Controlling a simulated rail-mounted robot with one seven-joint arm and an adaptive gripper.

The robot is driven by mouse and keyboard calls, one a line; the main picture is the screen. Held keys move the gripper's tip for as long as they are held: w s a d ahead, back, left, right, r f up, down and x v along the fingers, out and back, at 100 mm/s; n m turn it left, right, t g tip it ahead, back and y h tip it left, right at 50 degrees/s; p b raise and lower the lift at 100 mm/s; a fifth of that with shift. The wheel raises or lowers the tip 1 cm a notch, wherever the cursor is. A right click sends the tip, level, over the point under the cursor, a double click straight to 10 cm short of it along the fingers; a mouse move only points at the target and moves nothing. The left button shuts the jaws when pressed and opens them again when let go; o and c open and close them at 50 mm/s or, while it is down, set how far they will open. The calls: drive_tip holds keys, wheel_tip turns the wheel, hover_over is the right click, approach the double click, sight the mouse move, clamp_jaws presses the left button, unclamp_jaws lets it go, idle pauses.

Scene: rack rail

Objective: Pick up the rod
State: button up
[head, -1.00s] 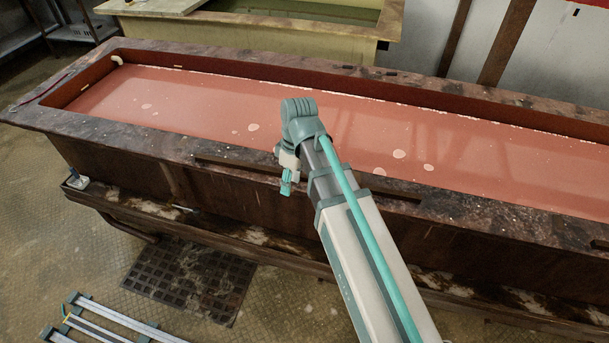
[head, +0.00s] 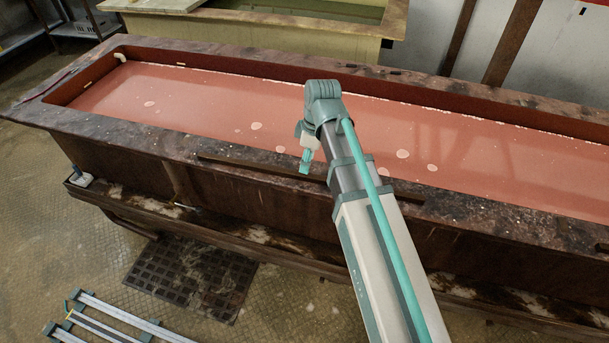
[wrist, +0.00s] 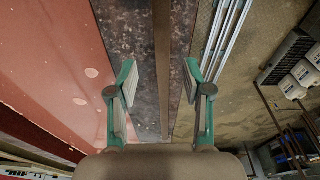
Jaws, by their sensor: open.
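A long, thin brown bar (head: 255,167) lies along the near rim of the tank and looks like the rod; I cannot tell for sure. It also shows in the wrist view as a straight brown strip (wrist: 162,30), running lengthwise between the fingers. My gripper (head: 305,168) hangs over the near rim, with its fingers pointing down. In the wrist view my gripper (wrist: 160,68) is open and empty, with one finger to each side of the strip. My arm hides part of the bar in the head view.
The long tank (head: 130,130) holds reddish liquid with pale spots. A ladder-like metal frame (head: 120,325) lies on the floor at lower left, near a dark floor grate (head: 190,278). A second, pale tank (head: 250,30) stands behind.

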sight(304, 176)
drive_tip(key=shift+s+f+p, duration=0.15)
drive_tip(key=shift+f+p, duration=0.3)
drive_tip(key=shift+f, duration=0.2)
drive_tip(key=shift+a+f+p, duration=0.2)
drive_tip(key=shift+f+p, duration=0.15)
drive_tip(key=shift+f, duration=0.65)
drive_tip(key=shift+a+f+p, duration=0.15)
drive_tip(key=shift+f+p, duration=0.15)
drive_tip(key=shift+f, duration=0.7)
clamp_jaws()
